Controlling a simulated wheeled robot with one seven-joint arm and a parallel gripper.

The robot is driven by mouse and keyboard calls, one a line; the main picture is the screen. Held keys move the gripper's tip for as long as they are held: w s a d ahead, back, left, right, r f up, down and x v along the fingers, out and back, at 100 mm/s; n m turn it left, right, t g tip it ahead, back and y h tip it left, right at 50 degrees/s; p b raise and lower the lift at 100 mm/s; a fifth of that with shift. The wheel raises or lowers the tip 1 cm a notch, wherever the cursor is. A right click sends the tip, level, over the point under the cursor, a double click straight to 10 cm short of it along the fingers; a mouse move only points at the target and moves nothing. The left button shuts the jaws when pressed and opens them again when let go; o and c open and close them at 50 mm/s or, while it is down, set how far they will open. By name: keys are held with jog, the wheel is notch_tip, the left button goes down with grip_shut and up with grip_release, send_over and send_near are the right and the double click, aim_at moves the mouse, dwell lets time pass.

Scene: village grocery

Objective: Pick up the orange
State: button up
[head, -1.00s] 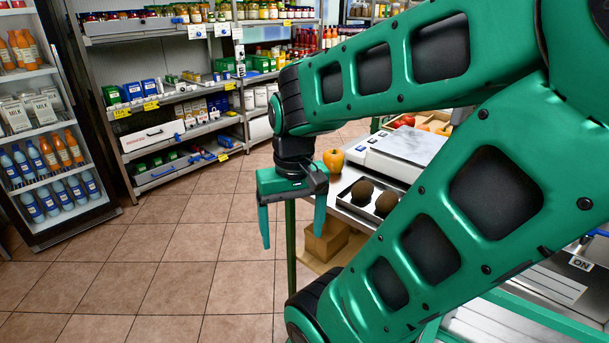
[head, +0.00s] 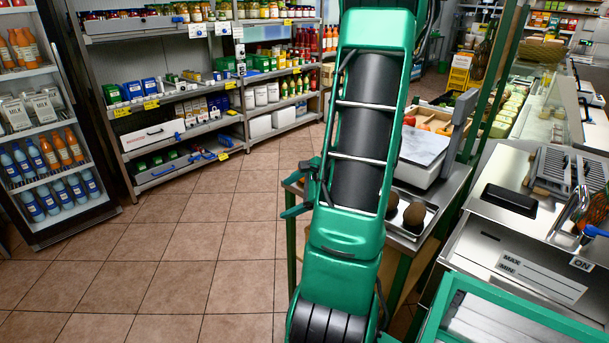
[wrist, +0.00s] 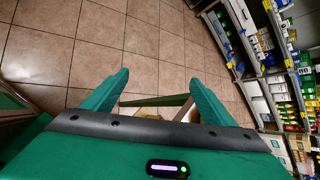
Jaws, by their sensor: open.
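My gripper (wrist: 158,78) is open and empty in the wrist view, with floor and a table leg between and beyond its fingers. In the head view my arm hides most of it, and one green finger shows left of the arm by the counter edge. Orange-coloured fruit (head: 424,126) lies with red fruit in a crate at the back of the counter, beyond the scale. I cannot tell which piece is the orange. The yellow-red fruit seen earlier on the near counter is now hidden behind my arm. No fruit shows in the wrist view.
A scale (head: 422,150) stands on the counter right of my arm. Several brown round items (head: 413,213) sit on a tray in front of it. Shelves (head: 185,130) and a drinks fridge (head: 50,150) stand at the left. The tiled floor (head: 200,240) between is clear.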

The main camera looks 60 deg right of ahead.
jog(key=s+d+m+t+h, duration=0.1)
jog(key=d+m, duration=0.2)
jog(key=d, duration=0.1)
jog(key=s+d+r+m+t+h, duration=0.1)
jog(key=s+d+m+h, duration=0.1)
jog(key=d+m, duration=0.2)
jog(key=s+d+m+t+h, duration=0.1)
jog(key=d+m, duration=0.3)
jog(key=d, duration=0.1)
jog(key=shift+s+r+h, duration=0.2)
jog(key=shift+s+h, duration=0.1)
jog(key=shift+h, duration=0.1)
jog(key=shift+w+d+f+t, duration=0.1)
jog(key=shift+w+d+t, duration=0.1)
jog(key=shift+t, duration=0.1)
jog(key=x, duration=0.4)
jog(key=shift+w+d, duration=0.1)
jog(key=shift+w, duration=0.05)
jog(key=shift+d+x, duration=0.2)
jog(key=shift+x, duration=2.7)
jog(key=shift+c, duration=0.4)
jog(key=c, duration=1.2)
jog(key=shift+r, duration=0.2)
